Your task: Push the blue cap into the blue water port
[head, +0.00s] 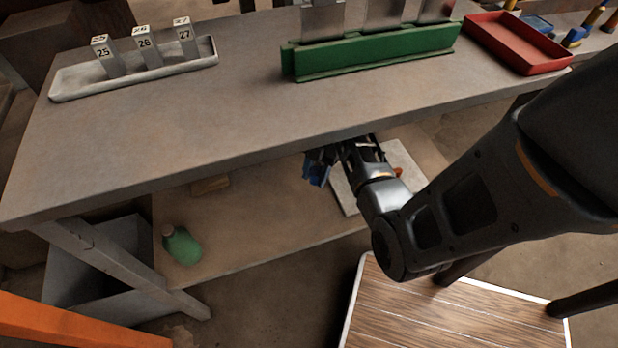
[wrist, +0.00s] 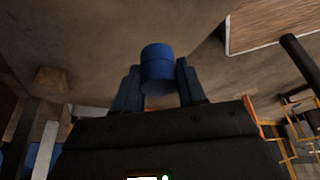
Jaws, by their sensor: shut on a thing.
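My gripper (head: 318,164) is under the front edge of the workbench, above its lower shelf. In the wrist view, my gripper (wrist: 158,78) has one finger on each side of the blue cap (wrist: 157,62) and is shut on it. The cap is a short blue cylinder that sticks out past the fingertips. In the head view a blue shape shows at the gripper's end, but cap and fingers are hard to tell apart there. I cannot make out the blue water port in either view.
The workbench top (head: 240,110) overhangs the lower shelf (head: 260,215). On the shelf are a pale board (head: 346,192) by my arm, a wooden block (head: 210,185) and a green bottle (head: 184,246). A wood-topped surface (head: 440,315) stands in front.

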